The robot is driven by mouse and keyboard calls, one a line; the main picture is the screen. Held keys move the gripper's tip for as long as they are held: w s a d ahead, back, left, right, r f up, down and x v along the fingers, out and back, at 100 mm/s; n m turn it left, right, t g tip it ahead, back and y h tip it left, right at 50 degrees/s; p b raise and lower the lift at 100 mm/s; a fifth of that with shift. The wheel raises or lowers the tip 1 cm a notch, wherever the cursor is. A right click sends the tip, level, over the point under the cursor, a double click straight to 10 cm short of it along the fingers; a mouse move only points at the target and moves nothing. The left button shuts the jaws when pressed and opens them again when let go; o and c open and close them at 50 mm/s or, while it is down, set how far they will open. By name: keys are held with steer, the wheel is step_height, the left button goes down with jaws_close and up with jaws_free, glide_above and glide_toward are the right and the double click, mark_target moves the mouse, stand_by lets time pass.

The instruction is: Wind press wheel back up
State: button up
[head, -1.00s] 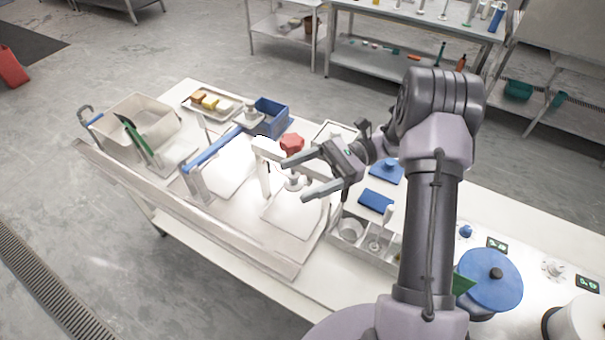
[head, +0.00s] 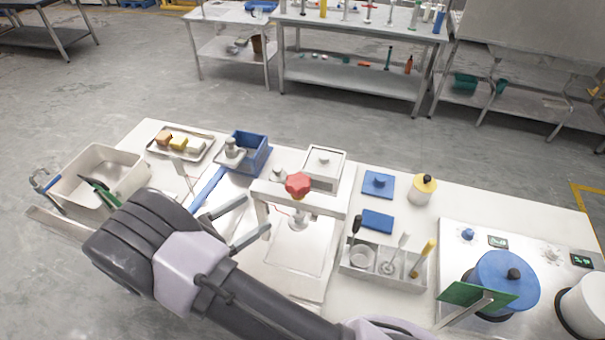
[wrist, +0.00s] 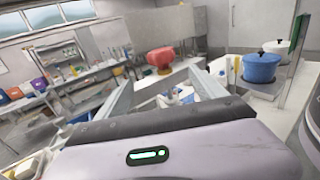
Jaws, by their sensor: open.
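The press wheel is a red lobed knob (head: 298,184) on top of a white press frame (head: 328,200). A metal plunger (head: 298,222) hangs below the frame's crossbar, above a pale plate. My gripper (head: 257,214) is open and empty, to the left of the wheel in the head view, its fingers pointing right toward the press. In the wrist view the red wheel (wrist: 161,58) is ahead, between and slightly beyond the spread fingertips (wrist: 160,76). The fingers do not appear to touch it.
A blue bin (head: 250,152) and a beige tub (head: 97,178) stand to the left.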

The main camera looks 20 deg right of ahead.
mark_target(301, 179)
steer(key=x, duration=1.7)
steer(key=shift+s+d, duration=0.1)
steer(key=shift+d, duration=0.2)
steer(key=c, duration=1.4)
steer(key=shift+o, duration=0.2)
steer(key=shift+w+a+n+t+y, duration=0.15)
steer(key=shift+n+t+y, duration=0.55)
steer(key=shift+t, duration=0.4)
steer(key=shift+w+a+n+t+y, duration=0.15)
steer(key=shift+n+t+y, duration=0.55)
steer(key=shift+t, duration=0.4)
steer(key=shift+w+a+n+t+y+b, duration=0.1)
steer(key=shift+n+t+y+b, duration=0.25)
steer(key=shift+n+t+y, duration=0.45)
steer(key=shift+w+a+n+t+y+b, duration=0.15)
steer(key=shift+n+t+y+b, duration=0.15)
steer(key=shift+n+t+y, duration=0.5)
steer(key=o, duration=1.4)
steer(key=shift+c, duration=0.2)
